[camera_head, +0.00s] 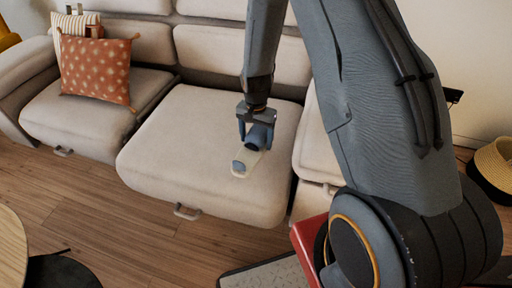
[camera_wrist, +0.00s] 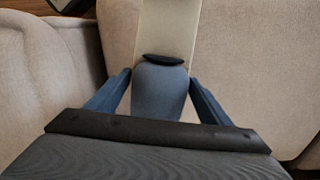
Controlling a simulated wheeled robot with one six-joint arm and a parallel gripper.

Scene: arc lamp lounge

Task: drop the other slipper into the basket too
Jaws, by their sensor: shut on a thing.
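A slipper with a beige sole and blue-grey upper (camera_head: 241,166) is at the middle sofa seat, below my gripper (camera_head: 256,140). My gripper points down and is shut on the slipper, with one finger on each side of its blue-grey part. In the wrist view the slipper (camera_wrist: 161,88) lies between the fingers, its pale sole stretching away from me. I cannot tell whether it touches the cushion. A woven straw basket (camera_head: 497,160) with a dark lower part stands on the floor at the far right, cut by the frame edge. Its inside is mostly hidden, and no other slipper shows.
The beige sofa (camera_head: 190,150) has a rust patterned cushion (camera_head: 98,70) and a striped one (camera_head: 72,24) at its left. A round wooden table (camera_head: 10,250) is at lower left. A red object (camera_head: 308,240) and grey mat (camera_head: 268,276) are near my arm's base.

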